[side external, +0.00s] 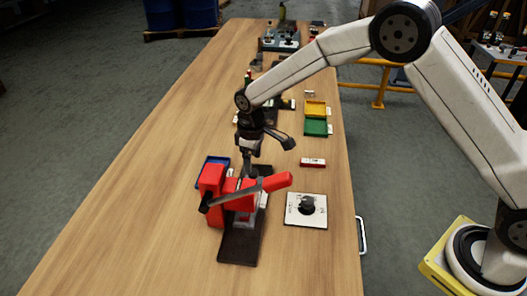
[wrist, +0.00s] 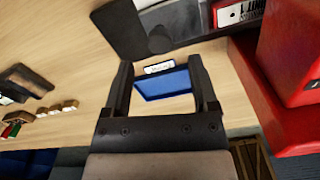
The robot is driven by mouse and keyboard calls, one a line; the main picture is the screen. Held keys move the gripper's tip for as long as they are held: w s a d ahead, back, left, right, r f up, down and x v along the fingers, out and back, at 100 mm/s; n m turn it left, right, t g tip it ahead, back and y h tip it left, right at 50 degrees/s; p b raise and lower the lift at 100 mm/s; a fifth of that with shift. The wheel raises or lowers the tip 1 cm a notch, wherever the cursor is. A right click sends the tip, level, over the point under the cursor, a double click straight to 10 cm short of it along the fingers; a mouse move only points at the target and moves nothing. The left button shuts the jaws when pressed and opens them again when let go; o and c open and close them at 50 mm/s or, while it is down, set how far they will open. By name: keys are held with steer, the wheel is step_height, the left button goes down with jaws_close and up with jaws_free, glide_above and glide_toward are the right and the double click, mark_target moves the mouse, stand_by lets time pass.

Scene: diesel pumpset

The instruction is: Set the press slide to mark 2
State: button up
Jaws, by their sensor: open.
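The red press (side external: 211,190) stands on a dark base plate (side external: 238,248) at the near part of the bench, with a grey lever bar and red handle (side external: 277,182) across it. In the wrist view its red body (wrist: 290,60) fills the right edge, beside a white label (wrist: 230,14). A dark flat part with a rounded end (wrist: 118,28) lies beyond my fingertips; I cannot tell whether it is the slide. The slide's marks are not readable. My gripper (wrist: 160,66) is open and empty, just behind the press (side external: 245,172) in the side view.
A blue tray (wrist: 165,86) lies behind the press, also in the side view (side external: 207,163). A white plate with a black knob (side external: 306,205) sits right of the press. A red block (side external: 312,162), green tray (side external: 316,127) and yellow tray (side external: 315,108) lie beyond. The bench's left side is clear.

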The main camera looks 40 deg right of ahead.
steer(key=shift+f, duration=2.05)
jaws_close()
